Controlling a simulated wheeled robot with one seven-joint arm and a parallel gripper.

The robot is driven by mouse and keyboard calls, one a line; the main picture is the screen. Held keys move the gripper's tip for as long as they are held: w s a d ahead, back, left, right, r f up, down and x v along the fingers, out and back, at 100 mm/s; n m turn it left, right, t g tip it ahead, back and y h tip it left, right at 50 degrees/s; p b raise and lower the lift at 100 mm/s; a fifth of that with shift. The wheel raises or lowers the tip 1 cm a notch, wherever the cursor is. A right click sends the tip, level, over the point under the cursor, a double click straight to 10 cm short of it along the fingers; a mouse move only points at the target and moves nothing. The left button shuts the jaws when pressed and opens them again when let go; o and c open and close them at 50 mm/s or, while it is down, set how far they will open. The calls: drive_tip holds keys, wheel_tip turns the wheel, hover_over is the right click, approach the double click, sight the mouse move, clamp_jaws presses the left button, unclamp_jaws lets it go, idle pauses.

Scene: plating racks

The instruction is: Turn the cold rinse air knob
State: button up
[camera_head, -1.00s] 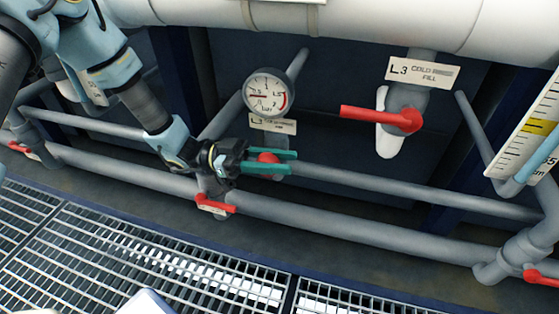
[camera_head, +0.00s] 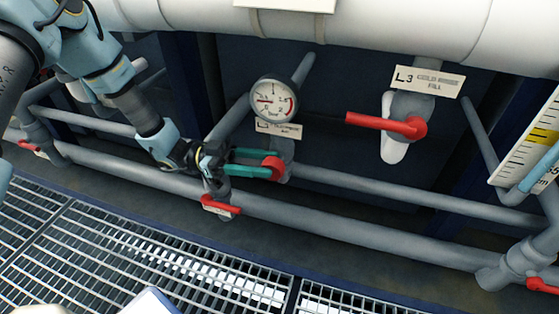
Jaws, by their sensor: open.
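The red round knob (camera_head: 275,166) sits on the grey pipe fitting below a round gauge (camera_head: 274,99). A small label (camera_head: 278,129) hangs under the gauge; its text is too small to read surely. My gripper (camera_head: 266,163) is open, with its green fingers reaching right to the knob. One finger is at the knob's upper side and the other at its lower left. I cannot tell whether they touch it. The knob's left part is partly hidden by the fingers.
A red lever (camera_head: 385,124) under the "L3 cold rinse fill" plate (camera_head: 430,81) is to the right. Another red lever (camera_head: 221,206) lies just below my gripper. Grey pipes (camera_head: 370,235) run across, with floor grating (camera_head: 150,255) in front.

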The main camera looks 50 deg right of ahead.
drive_tip(key=v, duration=0.6)
drive_tip(key=shift+p, duration=0.4)
drive_tip(key=shift+w+a, duration=0.1)
